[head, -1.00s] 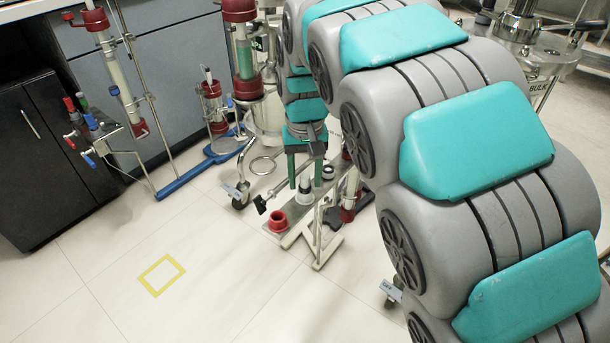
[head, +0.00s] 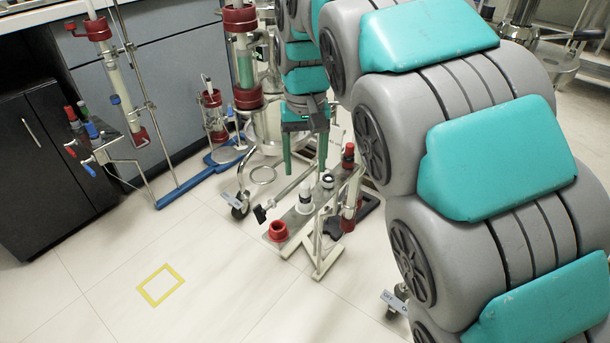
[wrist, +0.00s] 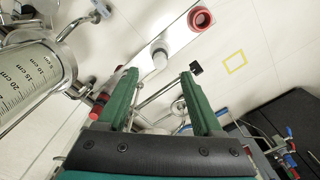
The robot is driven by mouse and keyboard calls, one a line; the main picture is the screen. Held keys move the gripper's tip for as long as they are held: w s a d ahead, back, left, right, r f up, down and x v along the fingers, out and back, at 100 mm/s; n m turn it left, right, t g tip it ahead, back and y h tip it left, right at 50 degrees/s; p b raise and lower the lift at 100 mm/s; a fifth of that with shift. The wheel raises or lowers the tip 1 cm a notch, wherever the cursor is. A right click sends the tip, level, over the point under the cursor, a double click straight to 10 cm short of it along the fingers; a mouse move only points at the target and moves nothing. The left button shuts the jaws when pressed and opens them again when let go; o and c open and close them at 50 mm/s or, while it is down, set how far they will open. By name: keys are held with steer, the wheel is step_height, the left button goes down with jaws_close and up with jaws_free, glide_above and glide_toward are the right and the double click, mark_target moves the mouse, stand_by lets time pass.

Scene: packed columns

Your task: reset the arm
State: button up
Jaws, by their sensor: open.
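My gripper (head: 305,158) hangs from my grey and teal arm, with its two green fingers pointing down above a metal bar stand. In the wrist view my gripper (wrist: 160,88) is open, with its fingers apart and nothing between them. Past the fingertips lies the metal bar (head: 308,208), which carries a red open cap (head: 278,231), a white-topped fitting (head: 305,198) and a black-and-white fitting (head: 328,182). The fingers appear apart from these fittings. The upper part of my arm hides much of the right side of the head view.
A glass column with red collars (head: 243,60) stands close left of my gripper. A graduated cylinder (wrist: 30,75) is near it in the wrist view. Another column (head: 120,80) and a black cabinet (head: 45,170) are at left. Floor around the yellow square (head: 161,285) is clear.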

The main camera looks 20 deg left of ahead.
steer(key=shift+r, duration=0.55)
steer(key=shift+d, duration=0.1)
steer(key=s+d+f+m, duration=0.2)
steer(key=s+d, duration=0.3)
steer(key=d, duration=0.5)
steer(key=s+d+f+m, duration=0.1)
steer(key=s+d, duration=0.4)
steer(key=d, duration=0.5)
steer(key=s+d+f+g, duration=0.1)
steer(key=s+d+f, duration=0.3)
steer(key=s, duration=0.4)
steer(key=s+d+f+m, duration=0.1)
steer(key=s+d+f, duration=0.3)
steer(key=s, duration=0.5)
steer(key=shift+d+f+g, duration=0.15)
steer(key=shift+d+g, duration=0.05)
steer(key=shift+g, duration=0.2)
steer(key=shift+s, duration=0.1)
